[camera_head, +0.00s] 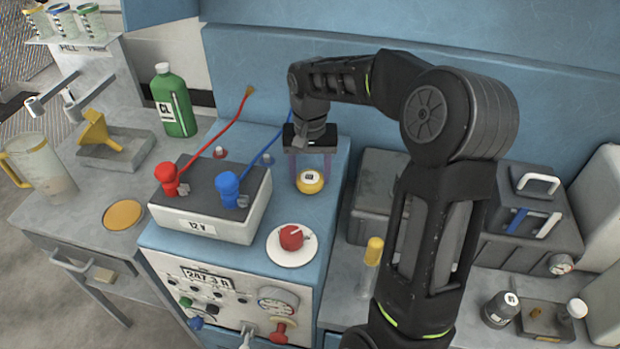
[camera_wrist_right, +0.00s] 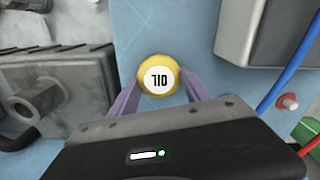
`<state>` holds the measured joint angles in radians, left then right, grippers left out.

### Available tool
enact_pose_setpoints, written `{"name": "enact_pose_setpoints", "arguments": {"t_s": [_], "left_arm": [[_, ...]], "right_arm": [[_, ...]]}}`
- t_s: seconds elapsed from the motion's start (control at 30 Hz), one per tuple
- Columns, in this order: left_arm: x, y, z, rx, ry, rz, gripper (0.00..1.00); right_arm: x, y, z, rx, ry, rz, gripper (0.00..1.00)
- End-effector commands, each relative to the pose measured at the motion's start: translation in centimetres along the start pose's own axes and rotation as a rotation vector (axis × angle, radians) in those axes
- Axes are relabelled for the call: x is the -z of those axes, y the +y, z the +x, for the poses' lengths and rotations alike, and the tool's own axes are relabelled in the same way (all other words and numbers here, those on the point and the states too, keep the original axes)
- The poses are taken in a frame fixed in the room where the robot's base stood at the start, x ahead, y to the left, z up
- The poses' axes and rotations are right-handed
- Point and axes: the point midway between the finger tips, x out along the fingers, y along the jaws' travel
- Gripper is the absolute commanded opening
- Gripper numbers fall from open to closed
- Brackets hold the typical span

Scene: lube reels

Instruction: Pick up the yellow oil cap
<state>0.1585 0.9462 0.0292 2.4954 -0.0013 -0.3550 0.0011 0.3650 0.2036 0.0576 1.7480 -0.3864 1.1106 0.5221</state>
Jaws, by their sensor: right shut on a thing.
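The yellow oil cap (camera_head: 310,182) is on or just above the blue cabinet top, between the battery and the cabinet's right edge. In the wrist view the cap (camera_wrist_right: 159,76) shows a white disc with the letters OIL. My right gripper (camera_head: 311,172) reaches down from above and is shut on the cap, with its purple fingers on either side. In the wrist view the fingertips (camera_wrist_right: 159,78) touch the cap's sides. I cannot tell whether the cap touches the surface. My left gripper is not in view.
A 12 V battery (camera_head: 215,209) with red and blue clamps stands left of the cap. A red knob on a white dish (camera_head: 291,251) is in front. A green bottle (camera_head: 174,103) stands at the back left. Dark grey boxes (camera_head: 375,200) sit to the right.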

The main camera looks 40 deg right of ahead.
Motion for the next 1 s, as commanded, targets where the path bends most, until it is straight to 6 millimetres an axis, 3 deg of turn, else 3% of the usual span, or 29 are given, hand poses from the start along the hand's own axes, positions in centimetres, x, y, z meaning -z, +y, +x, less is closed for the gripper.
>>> {"name": "enact_pose_setpoints", "arguments": {"t_s": [0.27, 0.7, 1.0], "left_arm": [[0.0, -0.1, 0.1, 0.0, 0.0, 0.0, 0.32], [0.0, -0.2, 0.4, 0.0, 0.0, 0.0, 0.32], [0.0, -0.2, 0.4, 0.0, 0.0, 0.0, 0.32]], "right_arm": [[0.1, 0.0, -1.5, 0.001, 0.003, 0.0, 0.16], [0.1, 0.0, -9.2, 0.001, 0.002, 0.0, 0.16], [0.0, 0.0, -10.1, 0.0, 0.0, 0.0, 0.16]]}}
